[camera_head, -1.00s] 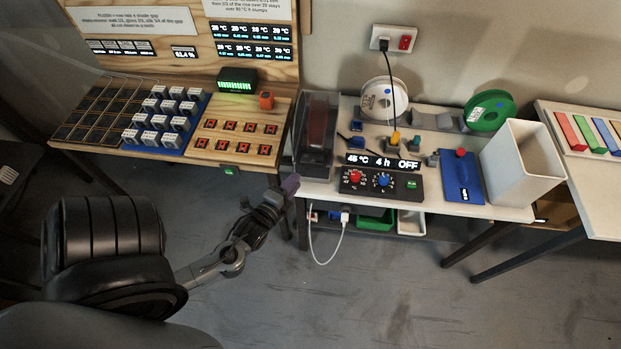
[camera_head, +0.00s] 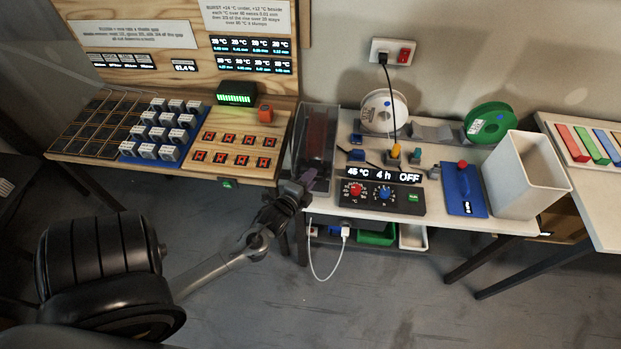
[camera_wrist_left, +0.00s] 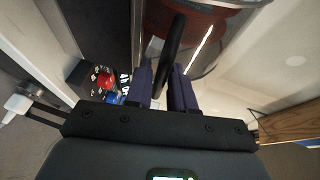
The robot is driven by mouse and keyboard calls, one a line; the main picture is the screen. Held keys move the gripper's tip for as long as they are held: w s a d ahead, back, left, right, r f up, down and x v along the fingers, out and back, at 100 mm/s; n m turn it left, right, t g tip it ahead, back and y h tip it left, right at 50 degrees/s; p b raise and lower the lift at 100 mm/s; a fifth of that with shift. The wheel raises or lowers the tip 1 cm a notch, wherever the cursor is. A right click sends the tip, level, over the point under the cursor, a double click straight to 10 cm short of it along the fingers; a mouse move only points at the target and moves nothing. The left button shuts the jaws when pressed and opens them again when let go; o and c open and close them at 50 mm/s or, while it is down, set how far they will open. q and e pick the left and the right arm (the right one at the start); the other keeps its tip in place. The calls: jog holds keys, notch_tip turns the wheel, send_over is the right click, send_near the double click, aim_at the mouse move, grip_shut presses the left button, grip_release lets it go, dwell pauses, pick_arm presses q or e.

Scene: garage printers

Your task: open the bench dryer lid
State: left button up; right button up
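The bench dryer (camera_head: 313,150) is a dark, see-through box with a reddish spool inside, at the left end of the white bench. Its lid looks closed. My left gripper (camera_head: 308,181) is at the dryer's lower front edge. My right gripper is not in view.
Right of the dryer are a display (camera_head: 384,174) reading 45 °C, 4 h, OFF and a knob panel (camera_head: 382,198). A white bin (camera_head: 525,175) stands farther right. A wooden bench (camera_head: 205,172) adjoins on the left. A white cable (camera_head: 326,278) hangs below the front edge.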

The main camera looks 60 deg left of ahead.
pick_arm(q)
jog(key=shift+w+a, duration=0.1)
jog(key=shift+w, duration=0.1)
grip_shut()
dwell(0.3)
